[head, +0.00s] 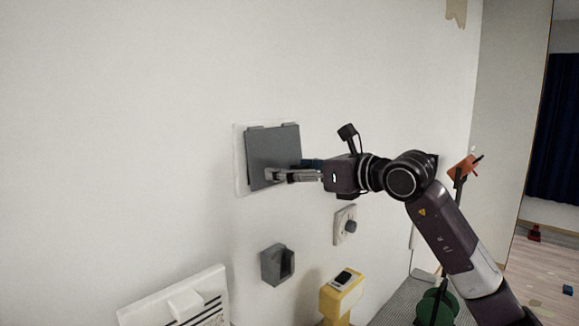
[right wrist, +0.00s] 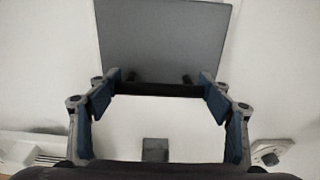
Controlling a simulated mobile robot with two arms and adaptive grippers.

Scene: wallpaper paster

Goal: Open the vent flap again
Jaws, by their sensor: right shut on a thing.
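The vent flap (head: 273,148) is a dark grey square panel in front of a white wall plate (head: 239,160) in the head view. It stands a little off the plate. In the right wrist view the flap (right wrist: 160,42) fills the top middle, with a dark bar (right wrist: 158,90) along its lower edge. My right gripper (head: 270,176) is at the flap's lower edge. In the right wrist view its two fingers (right wrist: 158,93) close on the bar from either end. What lies behind the flap is hidden. My left gripper is in neither view.
Below the flap are a grey wall holder (head: 272,266) and a white plate with a round knob (head: 350,226). A yellow device (head: 338,300) and a white slatted unit (head: 180,300) stand lower. The wall left of the flap is bare.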

